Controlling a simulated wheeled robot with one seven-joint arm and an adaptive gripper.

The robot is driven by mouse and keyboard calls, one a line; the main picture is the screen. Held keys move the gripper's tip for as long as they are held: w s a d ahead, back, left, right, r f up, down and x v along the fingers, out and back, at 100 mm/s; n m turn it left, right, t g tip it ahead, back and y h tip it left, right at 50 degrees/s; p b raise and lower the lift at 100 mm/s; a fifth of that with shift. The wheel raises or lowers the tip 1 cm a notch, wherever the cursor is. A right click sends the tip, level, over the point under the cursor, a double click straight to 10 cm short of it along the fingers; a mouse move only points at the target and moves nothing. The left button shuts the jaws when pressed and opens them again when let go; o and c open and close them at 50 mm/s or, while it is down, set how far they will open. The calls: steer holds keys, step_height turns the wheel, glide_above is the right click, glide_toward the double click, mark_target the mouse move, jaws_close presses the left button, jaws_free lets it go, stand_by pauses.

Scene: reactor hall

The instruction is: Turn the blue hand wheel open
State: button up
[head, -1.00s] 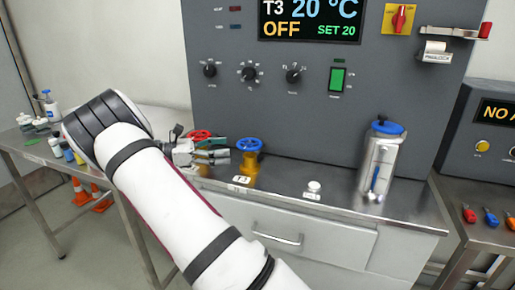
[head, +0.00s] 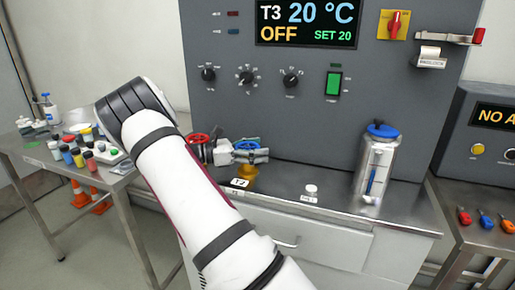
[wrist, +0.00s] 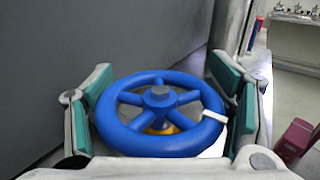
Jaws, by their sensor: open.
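My gripper (wrist: 166,100) is open, with one green-padded finger on each side of the wheel. The left pad is close to the rim; I cannot tell whether either finger touches it. In the head view the gripper (head: 252,152) partly hides the blue wheel.
A red hand wheel (head: 199,139) stands just left of the gripper. The grey panel (head: 290,120) rises close behind. A metal canister with a blue lid (head: 377,165) and a small white-capped item (head: 311,190) stand to the right on the bench.

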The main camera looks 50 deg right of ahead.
steer(key=c, duration=1)
steer(key=shift+w+r+n+t+h+p, duration=0.1)
steer(key=shift+n+t+h+p, duration=0.2)
steer(key=shift+t+p, duration=0.15)
